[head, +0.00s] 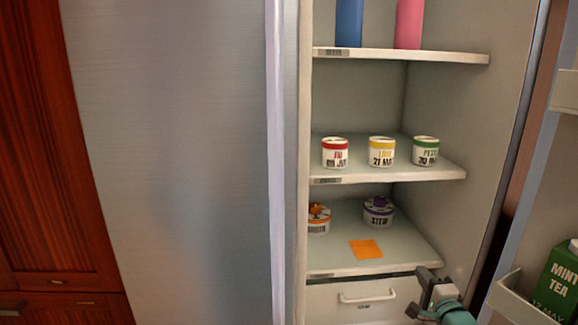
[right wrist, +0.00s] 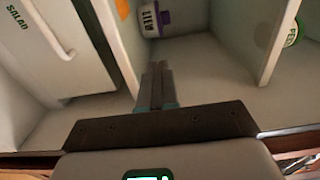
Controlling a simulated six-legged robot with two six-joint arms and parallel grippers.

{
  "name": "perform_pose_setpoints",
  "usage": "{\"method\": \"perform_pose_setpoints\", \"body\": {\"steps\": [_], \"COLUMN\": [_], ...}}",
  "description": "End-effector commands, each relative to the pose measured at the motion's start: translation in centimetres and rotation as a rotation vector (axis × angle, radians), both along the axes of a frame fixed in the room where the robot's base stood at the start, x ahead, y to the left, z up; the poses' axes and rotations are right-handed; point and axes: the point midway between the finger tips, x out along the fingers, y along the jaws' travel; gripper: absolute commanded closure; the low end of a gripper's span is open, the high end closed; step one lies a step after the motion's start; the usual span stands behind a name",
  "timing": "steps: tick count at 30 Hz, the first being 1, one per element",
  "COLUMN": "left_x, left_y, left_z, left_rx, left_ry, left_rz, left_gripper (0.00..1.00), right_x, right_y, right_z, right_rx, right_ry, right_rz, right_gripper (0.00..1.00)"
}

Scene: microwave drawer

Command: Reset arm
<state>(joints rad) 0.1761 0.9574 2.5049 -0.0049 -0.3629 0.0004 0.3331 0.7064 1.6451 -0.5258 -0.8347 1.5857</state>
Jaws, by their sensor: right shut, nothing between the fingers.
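My right gripper (head: 428,282) is at the lower right of the head view, in front of the right end of the lowest shelf's edge and the salad drawer (head: 350,307). It also shows in the right wrist view (right wrist: 157,80), where its dark fingers are together with nothing between them. The right wrist view has the drawer (right wrist: 40,50) to the left of the fingers and a purple-lidded jar (right wrist: 148,18) beyond them. My left gripper is not in view.
An open fridge holds labelled tubs (head: 381,152) on the middle shelf and a purple-lidded jar (head: 378,213) beside an orange-topped one (head: 318,218) below. An orange square (head: 366,249) lies on the lowest shelf. The open door at right carries a mint tea carton (head: 557,283).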

Motion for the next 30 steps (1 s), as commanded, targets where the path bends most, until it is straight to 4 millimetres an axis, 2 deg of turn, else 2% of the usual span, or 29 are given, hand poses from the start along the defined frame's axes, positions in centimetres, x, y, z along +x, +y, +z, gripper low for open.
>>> {"method": "perform_pose_setpoints", "body": {"steps": [1,8,14,17,20,21,23,24,27,30], "left_x": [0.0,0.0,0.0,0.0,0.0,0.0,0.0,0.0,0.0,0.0], "left_y": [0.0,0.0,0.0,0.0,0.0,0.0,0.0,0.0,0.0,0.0], "left_z": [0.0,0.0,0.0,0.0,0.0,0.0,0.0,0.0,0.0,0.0], "left_rx": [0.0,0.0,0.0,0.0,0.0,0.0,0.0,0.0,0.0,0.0], "left_ry": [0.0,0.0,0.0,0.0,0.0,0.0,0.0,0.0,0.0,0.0], "left_rz": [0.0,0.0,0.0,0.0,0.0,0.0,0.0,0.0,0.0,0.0], "left_gripper": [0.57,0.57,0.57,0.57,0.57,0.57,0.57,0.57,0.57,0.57], "right_x": [0.3,-0.7,-3.7,-6.5,-11.1,-13.5,-17.5,-20.3,-27.1,-33.1], "right_y": [1.6,6.2,10.1,12.5,15.3,16.5,18.1,19.0,20.7,21.6], "right_z": [-0.7,-6.1,-12.2,-16.2,-21.0,-23.0,-25.7,-27.2,-29.9,-31.2], "right_rx": [0.006,0.06,0.079,0.045,-0.029,-0.074,-0.154,-0.21,-0.353,-0.483], "right_ry": [0.009,0.127,0.292,0.409,0.566,0.637,0.746,0.813,0.953,1.048], "right_rz": [0.026,0.085,0.124,0.159,0.22,0.258,0.329,0.384,0.541,0.71], "right_gripper": [1.0,1.0,1.0,1.0,1.0,1.0,1.0,1.0,1.0,1.0]}}
